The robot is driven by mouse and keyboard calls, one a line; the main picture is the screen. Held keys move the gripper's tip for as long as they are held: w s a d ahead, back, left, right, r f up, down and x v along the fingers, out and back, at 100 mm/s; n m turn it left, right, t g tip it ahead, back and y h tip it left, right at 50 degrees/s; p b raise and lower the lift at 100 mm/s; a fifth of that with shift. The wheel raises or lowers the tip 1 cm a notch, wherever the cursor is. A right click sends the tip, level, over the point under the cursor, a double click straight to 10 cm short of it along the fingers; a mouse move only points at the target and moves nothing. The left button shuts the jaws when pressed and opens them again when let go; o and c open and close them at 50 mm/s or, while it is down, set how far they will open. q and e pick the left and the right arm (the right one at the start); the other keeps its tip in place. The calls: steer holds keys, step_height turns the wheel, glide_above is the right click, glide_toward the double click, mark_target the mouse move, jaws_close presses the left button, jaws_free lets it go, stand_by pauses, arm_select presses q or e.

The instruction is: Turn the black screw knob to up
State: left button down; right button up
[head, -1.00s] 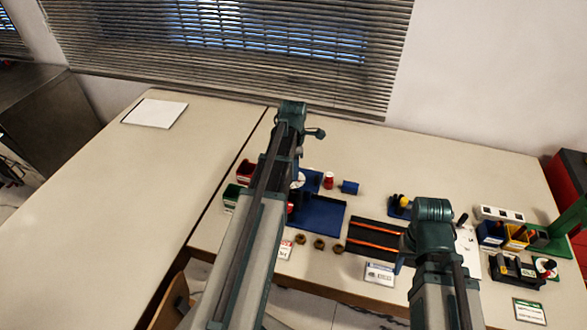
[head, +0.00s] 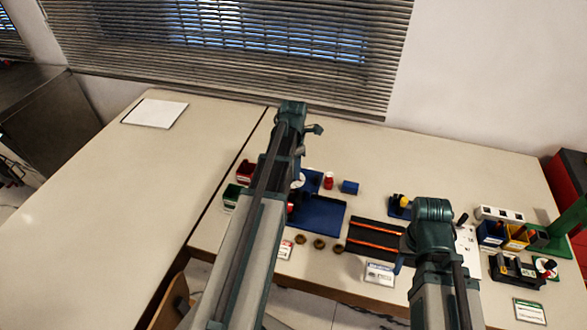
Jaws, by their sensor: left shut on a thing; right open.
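My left arm reaches in from the bottom and passes in front of a blue stand with a white round dial (head: 298,180); its gripper is hidden behind the arm. My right arm stands at the right, and its gripper is hidden behind its thick green joint. A small black knob-like part (head: 461,219) shows just right of that joint, above a white panel (head: 468,246) with dark marks. I cannot tell whether it is the black screw knob or which way it points. No fingertips of either gripper can be made out.
A blue tray (head: 322,213), a red-and-white piece (head: 329,180), a blue cylinder (head: 349,187) and brown nuts (head: 319,244) lie between the arms. A black rack with orange rails (head: 375,232) is beside the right arm. Bins (head: 491,233) stand at right. The left tabletop is mostly clear.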

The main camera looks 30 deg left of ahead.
arm_select(q)
steer(key=shift+c, duration=2.4)
jaws_free()
step_height(320, 180, up, 14)
steer(key=p, duration=1.4)
steer(key=shift+f, duration=0.15)
steer(key=s+d+f+m+b, duration=0.3)
steer(key=s+d+m, duration=0.2)
steer(key=d+m, duration=0.5)
steer(key=s+d+f+m+b, duration=0.3)
steer(key=s+d+m+b, duration=0.1)
steer(key=d+m, duration=0.6)
steer(key=s+d+f+m+y+b, duration=0.1)
steer(key=s+d+f+m+b, duration=0.2)
steer(key=s+d+m, duration=0.3)
steer(key=d+f+m, duration=0.1)
steer(key=d+m, duration=0.3)
steer(key=m, duration=0.3)
steer(key=shift+s+m, duration=0.25)
steer(key=shift+m, duration=0.05)
